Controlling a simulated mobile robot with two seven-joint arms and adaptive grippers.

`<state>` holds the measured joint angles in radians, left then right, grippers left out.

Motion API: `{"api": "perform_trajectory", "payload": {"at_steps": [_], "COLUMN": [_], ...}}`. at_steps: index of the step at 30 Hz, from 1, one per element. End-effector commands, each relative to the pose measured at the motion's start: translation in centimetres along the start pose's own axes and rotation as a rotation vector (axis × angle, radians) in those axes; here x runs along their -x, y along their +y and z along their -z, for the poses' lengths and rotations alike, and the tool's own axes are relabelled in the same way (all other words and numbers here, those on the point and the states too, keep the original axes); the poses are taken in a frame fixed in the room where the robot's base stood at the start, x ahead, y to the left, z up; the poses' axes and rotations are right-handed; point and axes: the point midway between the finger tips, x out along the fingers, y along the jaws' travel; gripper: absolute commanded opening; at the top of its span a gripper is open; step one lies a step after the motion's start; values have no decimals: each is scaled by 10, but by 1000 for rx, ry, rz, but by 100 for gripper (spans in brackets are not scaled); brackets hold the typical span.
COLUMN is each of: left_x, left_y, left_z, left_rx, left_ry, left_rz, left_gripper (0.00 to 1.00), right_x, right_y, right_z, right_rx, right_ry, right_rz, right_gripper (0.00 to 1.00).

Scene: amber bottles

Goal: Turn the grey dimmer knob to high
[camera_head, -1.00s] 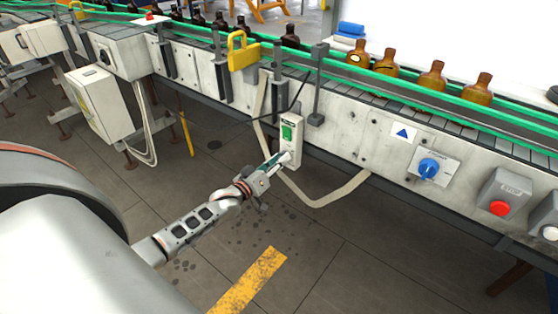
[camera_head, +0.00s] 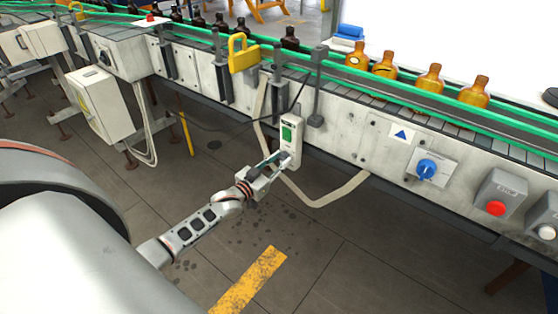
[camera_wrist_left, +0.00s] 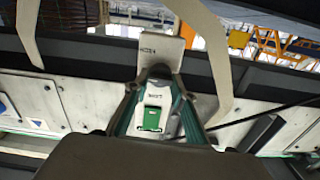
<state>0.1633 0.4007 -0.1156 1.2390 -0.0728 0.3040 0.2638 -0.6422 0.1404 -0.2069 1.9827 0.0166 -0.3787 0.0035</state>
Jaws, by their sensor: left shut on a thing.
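A narrow pale control box (camera_head: 291,138) with a green panel (camera_head: 287,133) is fixed on the side of the conveyor. My left gripper (camera_head: 284,160) reaches its lower part from the lower left. In the left wrist view, the same box (camera_wrist_left: 171,52) and its green panel (camera_wrist_left: 151,118) show beyond and between the teal-edged fingers. The fingertips (camera_wrist_left: 158,73) come together on the grey dimmer knob at the box's face. The knob is mostly hidden by the fingers, so its pointing direction cannot be read. My right gripper is not in view.
A pale cable loop (camera_head: 330,199) hangs below the box. To the right are a blue rotary switch (camera_head: 427,169) and a red stop button (camera_head: 495,208). A yellow padlock-shaped piece (camera_head: 243,54) and amber bottles (camera_head: 430,80) are above. The floor below is open.

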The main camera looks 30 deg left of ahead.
Motion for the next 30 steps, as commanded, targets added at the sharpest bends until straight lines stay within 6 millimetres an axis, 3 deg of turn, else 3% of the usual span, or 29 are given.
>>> {"api": "perform_trajectory", "payload": {"at_steps": [15,30], "left_x": [0,0], "left_y": [1,1], "left_z": [-2,-1], "left_rx": [-379,-476], "left_ry": [-2,-2], "left_rz": [-1,-1], "left_gripper": [4,4], "right_x": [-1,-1], "right_y": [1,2], "right_z": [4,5], "right_rx": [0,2], "right_ry": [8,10], "right_rz": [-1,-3], "right_gripper": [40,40]}}
